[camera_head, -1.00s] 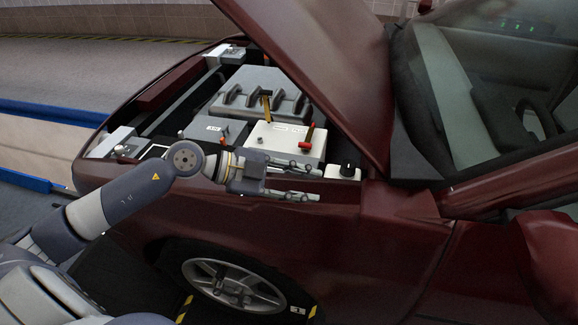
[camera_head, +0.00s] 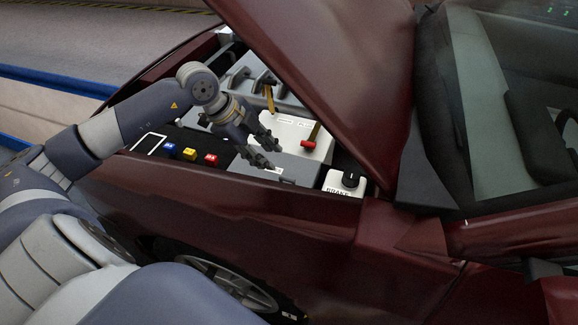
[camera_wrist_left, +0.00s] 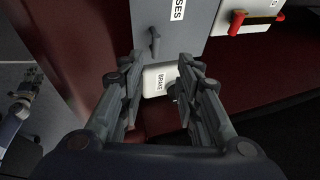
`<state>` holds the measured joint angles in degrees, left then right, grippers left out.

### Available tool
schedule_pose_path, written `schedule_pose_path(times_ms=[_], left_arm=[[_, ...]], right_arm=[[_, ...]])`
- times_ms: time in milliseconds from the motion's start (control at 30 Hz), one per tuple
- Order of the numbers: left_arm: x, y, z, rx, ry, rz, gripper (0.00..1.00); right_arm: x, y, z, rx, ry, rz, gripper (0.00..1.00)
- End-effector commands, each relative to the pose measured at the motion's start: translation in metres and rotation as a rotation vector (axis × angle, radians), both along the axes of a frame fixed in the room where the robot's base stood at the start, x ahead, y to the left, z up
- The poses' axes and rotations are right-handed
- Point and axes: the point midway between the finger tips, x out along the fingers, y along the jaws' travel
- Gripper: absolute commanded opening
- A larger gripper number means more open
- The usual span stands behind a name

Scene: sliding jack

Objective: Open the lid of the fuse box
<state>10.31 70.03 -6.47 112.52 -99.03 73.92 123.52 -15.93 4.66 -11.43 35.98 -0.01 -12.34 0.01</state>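The fuse box is a grey box with a flat lid (camera_head: 308,172) in the engine bay, in front of the white battery. The lid looks shut. My left gripper (camera_head: 271,152) is over the box with its fingers apart and empty. In the left wrist view the left gripper (camera_wrist_left: 162,62) has the handle just beyond and between its fingertips, with no clear contact. A small arm end at that view's left edge, perhaps my right gripper (camera_wrist_left: 24,98), is too small to read.
A white battery (camera_head: 292,128) with a red lever is behind the box. A white "BRAKE" reservoir (camera_head: 342,184) with a black cap stands at its right. Blue, yellow and red blocks (camera_head: 190,154) lie to the left. The raised hood (camera_head: 330,75) hangs above.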

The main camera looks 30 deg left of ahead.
Motion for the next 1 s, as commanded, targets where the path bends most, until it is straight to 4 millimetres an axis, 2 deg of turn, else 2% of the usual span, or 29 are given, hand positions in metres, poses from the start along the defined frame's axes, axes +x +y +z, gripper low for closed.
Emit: schedule_pose_path(times_ms=[133, 300, 467, 600, 733, 933, 1000], left_arm=[[0.009, -0.01, -0.02, -0.006, 0.001, -0.001, 0.31], [0.022, -0.021, -0.05, -0.006, 0.001, -0.003, 0.31], [0.031, -0.027, -0.071, -0.004, 0.0, -0.001, 0.31], [0.034, -0.03, -0.081, -0.003, -0.001, -0.003, 0.31], [0.035, -0.03, -0.084, -0.001, -0.001, -0.002, 0.31], [0.035, -0.031, -0.084, -0.001, -0.001, -0.003, 0.31], [0.035, -0.031, -0.084, -0.002, -0.002, -0.004, 0.15]], right_arm=[[-0.029, 0.0, 0.004, -0.001, 0.044, -0.001, 0.4], [-0.042, 0.001, 0.007, -0.001, 0.063, -0.001, 0.4], [-0.038, 0.001, 0.01, -0.001, 0.055, -0.001, 0.4], [-0.021, 0.001, 0.011, 0.001, 0.031, -0.001, 0.4], [-0.012, 0.002, 0.012, 0.002, 0.014, -0.001, 0.4], [-0.015, 0.001, 0.012, 0.0, 0.022, 0.0, 0.4], [-0.019, 0.001, 0.011, 0.0, 0.027, 0.0, 0.4]])
